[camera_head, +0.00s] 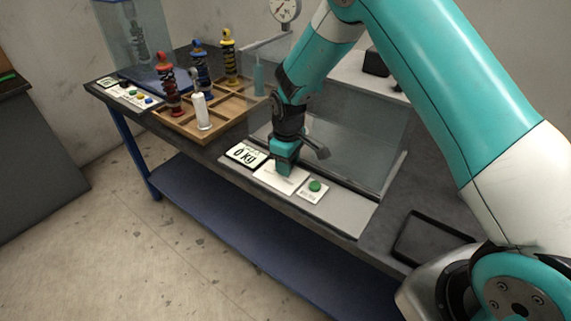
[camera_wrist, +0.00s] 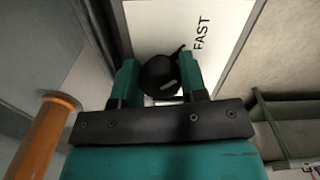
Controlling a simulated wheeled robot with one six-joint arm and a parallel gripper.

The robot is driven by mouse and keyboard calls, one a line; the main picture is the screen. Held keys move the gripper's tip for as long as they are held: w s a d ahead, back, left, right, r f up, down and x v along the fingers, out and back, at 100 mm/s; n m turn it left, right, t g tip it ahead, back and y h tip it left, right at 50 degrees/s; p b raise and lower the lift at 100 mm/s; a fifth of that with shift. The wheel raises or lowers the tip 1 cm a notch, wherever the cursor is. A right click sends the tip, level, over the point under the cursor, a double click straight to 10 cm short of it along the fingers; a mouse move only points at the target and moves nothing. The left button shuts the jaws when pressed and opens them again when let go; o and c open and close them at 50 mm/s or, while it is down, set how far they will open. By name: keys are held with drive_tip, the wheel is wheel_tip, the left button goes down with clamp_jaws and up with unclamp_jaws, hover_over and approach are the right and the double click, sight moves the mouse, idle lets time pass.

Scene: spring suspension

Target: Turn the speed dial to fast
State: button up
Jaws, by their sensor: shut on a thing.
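The speed dial (camera_wrist: 160,76) is a round black knob with a pale mark, seen in the wrist view between the fingers of my gripper (camera_wrist: 160,78). My gripper is shut on the dial from both sides. The dial sits on a white label plate (camera_wrist: 143,22) with the word FAST (camera_wrist: 201,33) printed right of the dial. A small black tip on the dial's upper right points toward that side. In the head view my gripper (camera_head: 283,168) is down at the white panel on the bench front and hides the dial.
A 0 kg display (camera_head: 245,155) lies left of my gripper and a green button (camera_head: 315,186) lies right. A clear guard (camera_head: 352,140) stands behind. An orange-topped post (camera_wrist: 60,100) is near the wrist.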

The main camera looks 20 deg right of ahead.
drive_tip(key=shift+w+a+r+n, duration=0.15)
drive_tip(key=shift+w+a+n, duration=0.05)
drive_tip(key=shift+n, duration=0.2)
drive_tip(key=o, duration=0.9)
drive_tip(key=shift+a, duration=0.1)
drive_tip(key=shift+s, duration=0.1)
drive_tip(key=shift+d, duration=0.2)
wheel_tip(320, 180, up, 17)
drive_tip(key=shift+r+b, duration=0.15)
drive_tip(key=shift+b, duration=0.9)
drive_tip(key=shift+s, duration=0.1)
